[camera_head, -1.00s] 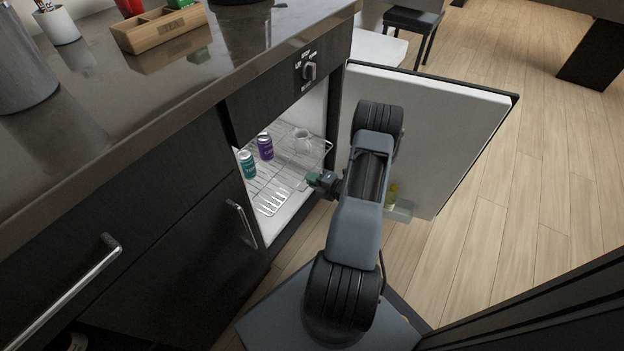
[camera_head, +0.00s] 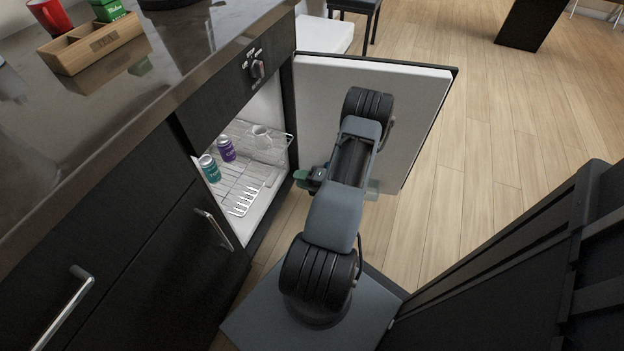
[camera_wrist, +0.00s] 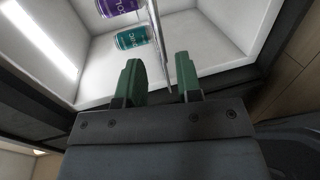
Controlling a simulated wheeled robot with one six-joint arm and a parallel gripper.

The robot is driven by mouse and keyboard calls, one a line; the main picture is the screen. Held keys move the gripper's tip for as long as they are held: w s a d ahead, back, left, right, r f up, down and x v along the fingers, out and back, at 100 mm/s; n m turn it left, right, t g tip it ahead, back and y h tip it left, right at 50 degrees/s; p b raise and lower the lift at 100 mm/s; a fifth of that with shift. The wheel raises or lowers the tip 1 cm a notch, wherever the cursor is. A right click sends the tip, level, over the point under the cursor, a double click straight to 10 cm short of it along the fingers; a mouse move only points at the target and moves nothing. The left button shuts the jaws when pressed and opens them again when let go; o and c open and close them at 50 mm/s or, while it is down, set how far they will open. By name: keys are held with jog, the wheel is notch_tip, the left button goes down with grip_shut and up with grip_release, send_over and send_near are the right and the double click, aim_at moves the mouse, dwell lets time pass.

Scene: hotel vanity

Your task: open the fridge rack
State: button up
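The wire fridge rack (camera_head: 245,184) sits inside the open fridge, holding a teal can, a purple can and a clear glass vessel. My gripper (camera_head: 302,177) is at the fridge opening, just right of the rack's front edge in the head view. In the wrist view my gripper (camera_wrist: 160,82) has its two green fingers apart. The rack shows there nearly edge-on as a thin bar (camera_wrist: 157,38) whose near end lies in the gap between the fingers. I cannot tell whether it touches either finger.
The teal can (camera_head: 209,168) and purple can (camera_head: 226,149) stand on the rack's left, the glass vessel (camera_head: 261,137) at its back right. The open fridge door (camera_head: 412,105) stands right of my arm. A cabinet handle (camera_head: 213,229) is at left. Wooden floor (camera_head: 500,150) is clear beyond the door.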

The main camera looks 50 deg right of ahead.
jog(key=v, duration=0.4)
jog(key=shift+s+p, duration=0.25)
jog(key=shift+p, duration=0.1)
dwell(0.4)
